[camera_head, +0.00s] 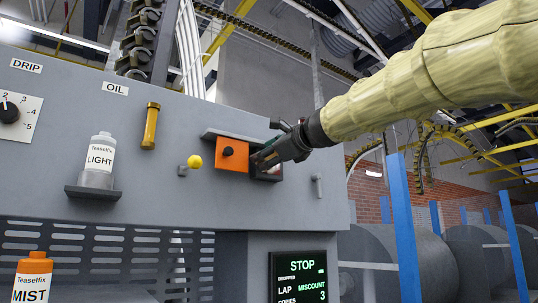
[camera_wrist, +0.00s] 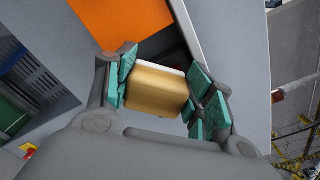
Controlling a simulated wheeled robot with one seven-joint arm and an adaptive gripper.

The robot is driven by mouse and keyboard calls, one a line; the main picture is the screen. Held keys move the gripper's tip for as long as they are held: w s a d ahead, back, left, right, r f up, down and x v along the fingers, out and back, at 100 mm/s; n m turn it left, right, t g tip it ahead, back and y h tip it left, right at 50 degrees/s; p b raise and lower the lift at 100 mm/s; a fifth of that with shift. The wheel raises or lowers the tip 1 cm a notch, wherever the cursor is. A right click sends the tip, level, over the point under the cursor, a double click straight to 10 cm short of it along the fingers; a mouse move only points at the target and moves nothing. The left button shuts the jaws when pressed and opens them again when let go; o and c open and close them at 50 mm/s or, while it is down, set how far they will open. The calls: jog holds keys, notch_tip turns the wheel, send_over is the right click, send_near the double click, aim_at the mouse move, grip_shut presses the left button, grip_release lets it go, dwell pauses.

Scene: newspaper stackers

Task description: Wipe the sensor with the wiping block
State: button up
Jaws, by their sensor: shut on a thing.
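The block is close in front of a dark recess beside the orange surface (camera_wrist: 120,20). In the head view the block is hidden by my gripper. A dark framed unit (camera_head: 271,174), probably the sensor, is partly covered by my fingers. I cannot tell whether the block touches it.
A grey hood (camera_head: 212,133) juts out above the orange box. A yellow knob (camera_head: 194,161), a brass cylinder (camera_head: 151,126) and a LIGHT bottle (camera_head: 100,157) sit to the left. A MIST bottle (camera_head: 33,277) and a display screen (camera_head: 303,279) are below.

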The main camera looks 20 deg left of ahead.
jog(key=shift+w+a, duration=0.3)
dwell(0.5)
jog(key=shift+w+d, duration=1.15)
jog(key=shift+w, duration=0.15)
jog(key=w+d, duration=0.2)
jog(key=w, duration=0.1)
jog(key=shift+w, duration=0.1)
jog(key=shift+s+a+f+b, duration=0.1)
jog(key=shift+s+a+b, duration=0.65)
jog(key=shift+s, duration=0.3)
jog(key=shift+s+a+b, duration=0.6)
jog(key=shift+s+a, duration=0.25)
jog(key=shift+s, duration=0.2)
jog(key=shift+s+a+b, duration=0.35)
jog(key=shift+s+a, duration=0.3)
jog(key=shift+s, duration=0.2)
jog(key=shift+d+r, duration=0.15)
jog(key=shift+r, duration=0.25)
